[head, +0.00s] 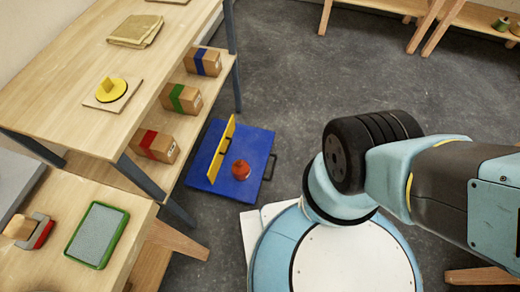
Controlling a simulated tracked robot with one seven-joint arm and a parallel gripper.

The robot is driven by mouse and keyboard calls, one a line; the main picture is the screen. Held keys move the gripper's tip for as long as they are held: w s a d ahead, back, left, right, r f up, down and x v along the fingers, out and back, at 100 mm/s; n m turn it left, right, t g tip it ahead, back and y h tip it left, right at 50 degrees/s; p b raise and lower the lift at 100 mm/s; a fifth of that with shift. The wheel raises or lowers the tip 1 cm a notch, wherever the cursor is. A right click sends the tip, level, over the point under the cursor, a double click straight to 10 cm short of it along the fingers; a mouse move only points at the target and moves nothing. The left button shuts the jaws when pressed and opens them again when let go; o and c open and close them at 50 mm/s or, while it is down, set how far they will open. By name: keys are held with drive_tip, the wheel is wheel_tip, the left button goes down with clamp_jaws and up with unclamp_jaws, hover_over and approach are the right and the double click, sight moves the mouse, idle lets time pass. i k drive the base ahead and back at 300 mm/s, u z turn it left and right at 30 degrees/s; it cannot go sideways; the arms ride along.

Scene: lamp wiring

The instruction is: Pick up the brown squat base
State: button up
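I cannot pick out a brown squat base for certain. A small light-brown block (20,227) sits in a grey and red holder (41,232) on the near left table, but it is too small to tell if it is the base. A squat red-brown round thing (240,169) rests on a blue board on the floor, beside a yellow upright bar. My arm reaches in from the right and folds over my own body. My gripper is not visible, so whether it holds anything is hidden.
The blue board (262,150) has a dark handle. A green-rimmed pad (97,235) lies on the near table. The grey floor (290,70) ahead is clear.

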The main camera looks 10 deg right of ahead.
sight(240, 170)
drive_tip(key=u, duration=1.05)
drive_tip(key=k, duration=1.25)
drive_tip(key=z, duration=0.5)
drive_tip(key=i, duration=1)
drive_tip(key=u, duration=0.1)
